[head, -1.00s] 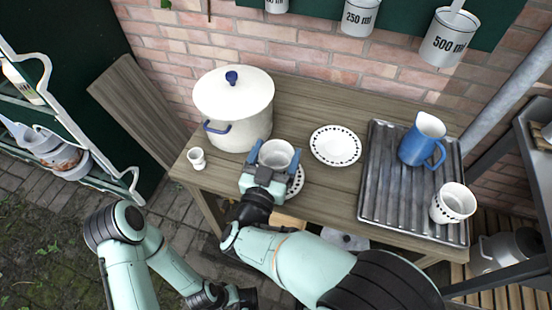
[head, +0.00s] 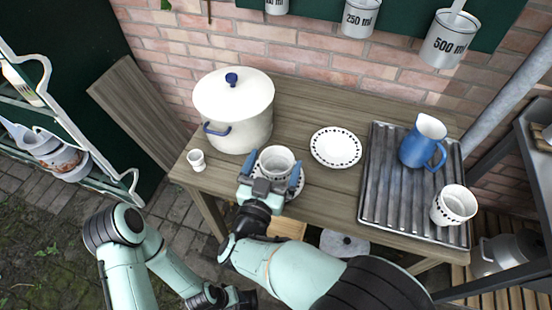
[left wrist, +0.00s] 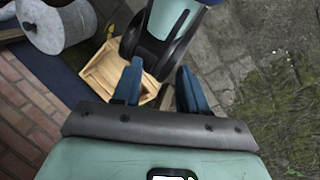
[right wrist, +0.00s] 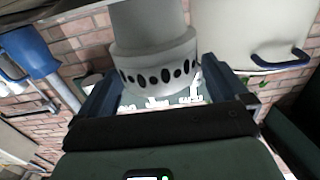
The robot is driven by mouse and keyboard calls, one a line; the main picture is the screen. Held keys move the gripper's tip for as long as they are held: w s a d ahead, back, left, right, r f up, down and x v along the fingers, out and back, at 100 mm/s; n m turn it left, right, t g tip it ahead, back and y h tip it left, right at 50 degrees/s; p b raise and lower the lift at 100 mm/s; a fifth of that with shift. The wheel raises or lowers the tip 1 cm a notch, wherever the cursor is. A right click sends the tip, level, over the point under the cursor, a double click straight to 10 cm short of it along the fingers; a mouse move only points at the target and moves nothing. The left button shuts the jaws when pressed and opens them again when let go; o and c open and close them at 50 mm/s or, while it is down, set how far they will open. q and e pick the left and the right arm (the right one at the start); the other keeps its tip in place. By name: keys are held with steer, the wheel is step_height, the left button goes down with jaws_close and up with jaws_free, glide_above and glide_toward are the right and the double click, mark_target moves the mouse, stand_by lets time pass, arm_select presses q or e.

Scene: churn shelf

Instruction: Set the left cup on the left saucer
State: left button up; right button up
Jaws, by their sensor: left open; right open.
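The left cup (head: 277,158), white, stands upright in the head view on the left saucer (head: 298,192), of which only part of the rim shows. My right gripper (head: 271,178) is open at the near side of the cup, its fingers to either side. In the right wrist view the cup (right wrist: 155,60) appears upside down with its dark-spotted band, between the open fingers and apart from them. My left gripper (left wrist: 158,85) is open and empty, low in front of the table.
A white pot (head: 235,110) with a blue-knobbed lid stands behind left, a small cup (head: 196,160) at the left edge. Another saucer (head: 336,147) lies to the right. A ribbed tray (head: 385,205) holds a blue jug (head: 420,145) and another cup (head: 454,204).

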arm_select(q)
steer(key=shift+s+d+r+g+p, duration=0.25)
steer(key=shift+s+r+p, duration=0.1)
steer(key=shift+s+r, duration=0.2)
steer(key=shift+s+d+r+g+p, duration=0.15)
steer(key=shift+s+d+r+p, duration=0.2)
steer(key=shift+s, duration=0.3)
arm_select(e)
steer(key=v, duration=1)
steer(key=shift+s, duration=0.2)
arm_select(q)
steer(key=shift+a, duration=0.1)
arm_select(e)
steer(key=shift+r, duration=0.1)
